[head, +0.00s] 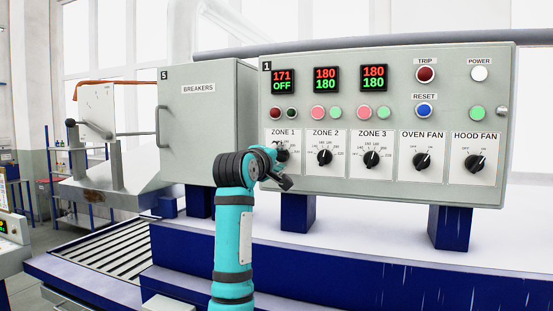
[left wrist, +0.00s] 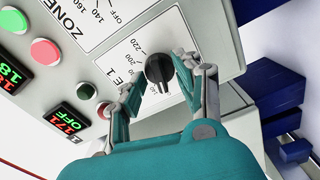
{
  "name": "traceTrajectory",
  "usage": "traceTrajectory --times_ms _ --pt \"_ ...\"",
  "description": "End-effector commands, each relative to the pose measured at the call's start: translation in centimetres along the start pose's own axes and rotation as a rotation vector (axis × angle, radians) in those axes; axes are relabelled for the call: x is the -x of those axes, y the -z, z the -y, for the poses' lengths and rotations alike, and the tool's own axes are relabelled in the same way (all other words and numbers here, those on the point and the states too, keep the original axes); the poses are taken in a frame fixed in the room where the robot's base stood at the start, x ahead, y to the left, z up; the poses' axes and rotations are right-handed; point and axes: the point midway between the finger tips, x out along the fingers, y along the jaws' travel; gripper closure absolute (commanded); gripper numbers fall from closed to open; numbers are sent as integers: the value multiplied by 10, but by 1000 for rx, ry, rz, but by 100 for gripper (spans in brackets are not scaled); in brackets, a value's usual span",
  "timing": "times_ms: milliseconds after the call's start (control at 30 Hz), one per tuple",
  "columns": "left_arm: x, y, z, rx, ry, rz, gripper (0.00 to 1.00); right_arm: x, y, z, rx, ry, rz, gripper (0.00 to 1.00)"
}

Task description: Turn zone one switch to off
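The zone 1 switch is a black knob (head: 283,153) on a white dial plate, partly hidden by my left gripper in the head view. My left gripper (head: 277,167) is at the panel, right at this knob. In the left wrist view the zone 1 knob (left wrist: 160,69) lies between the two spread fingers of my left gripper (left wrist: 160,80), with a gap visible around it. I cannot tell whether a fingertip touches it. The zone 1 display (head: 283,81) shows 171 in red above OFF in green. My right gripper is not in view.
The zone 2 knob (head: 324,157) is close on the right, then the zone 3 knob (head: 371,158) and two fan knobs. Indicator lights and buttons sit above. The breakers cabinet (head: 202,130) stands at left. Blue supports (head: 298,212) hold the panel above a white surface.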

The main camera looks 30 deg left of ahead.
Motion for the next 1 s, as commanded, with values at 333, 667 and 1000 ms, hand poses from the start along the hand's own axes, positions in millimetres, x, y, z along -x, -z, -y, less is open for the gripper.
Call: traceTrajectory --times_ms 333,667,1000 --pt "44 0 -1 0 -5 -1 66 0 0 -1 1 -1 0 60" --pt "106 1 0 0 -2 -2 66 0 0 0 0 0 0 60" --pt "120 0 1 1 0 0 66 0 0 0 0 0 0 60"
